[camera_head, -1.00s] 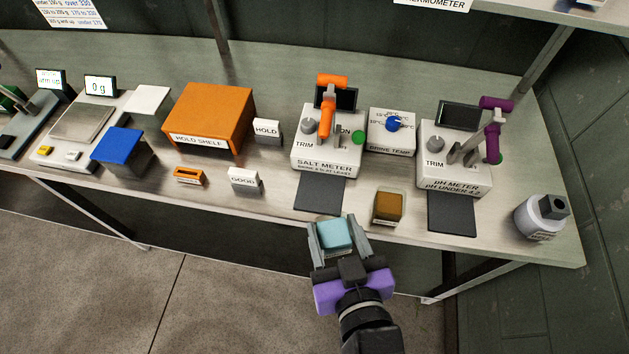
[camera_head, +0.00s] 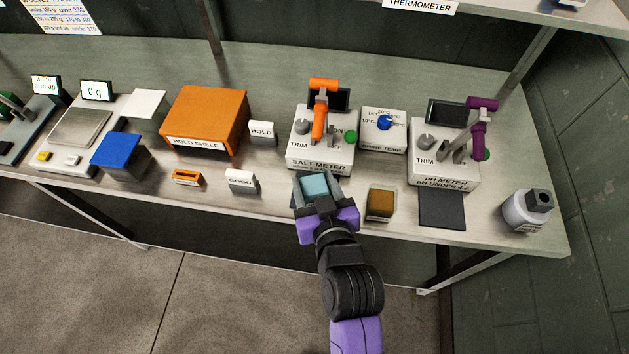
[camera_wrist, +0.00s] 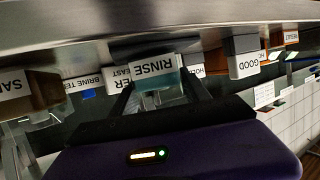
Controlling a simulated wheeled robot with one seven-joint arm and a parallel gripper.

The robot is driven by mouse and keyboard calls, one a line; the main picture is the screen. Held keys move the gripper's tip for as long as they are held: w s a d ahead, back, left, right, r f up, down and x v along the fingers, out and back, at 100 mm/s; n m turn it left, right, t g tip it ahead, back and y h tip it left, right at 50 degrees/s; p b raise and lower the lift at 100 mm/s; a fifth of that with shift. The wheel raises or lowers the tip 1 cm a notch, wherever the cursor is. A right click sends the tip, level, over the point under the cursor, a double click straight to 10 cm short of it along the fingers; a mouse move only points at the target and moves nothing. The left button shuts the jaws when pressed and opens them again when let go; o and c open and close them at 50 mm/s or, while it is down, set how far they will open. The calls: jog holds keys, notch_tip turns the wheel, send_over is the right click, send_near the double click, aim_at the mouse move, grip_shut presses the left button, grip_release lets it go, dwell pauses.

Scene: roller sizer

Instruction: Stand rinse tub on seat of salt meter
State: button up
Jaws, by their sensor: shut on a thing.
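The rinse tub (camera_head: 315,186) is a small box with a light teal top. In the wrist view its RINSE label (camera_wrist: 154,68) shows upside down between my fingers. My gripper (camera_head: 316,190) is shut on it, with a finger on each side. The salt meter (camera_head: 320,155) is a white box with an orange probe arm (camera_head: 319,115), a TRIM knob and a dark screen. The gripper and tub are in front of the salt meter, over its dark pad, which is almost wholly covered. I cannot tell whether the tub touches the pad.
A brown sample box (camera_head: 380,204) stands close to the right of my gripper. The pH meter (camera_head: 443,160) with its dark pad (camera_head: 441,209) is further right. The GOOD sign (camera_head: 241,181) and orange holder (camera_head: 187,177) stand to the left.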

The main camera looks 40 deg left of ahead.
jog(key=o, duration=1.5)
jog(key=shift+f, duration=0.1)
jog(key=shift+r, duration=0.25)
jog(key=b+v, duration=0.1)
jog(key=v, duration=1.1)
jog(key=shift+f, duration=0.1)
jog(key=shift+d, duration=0.1)
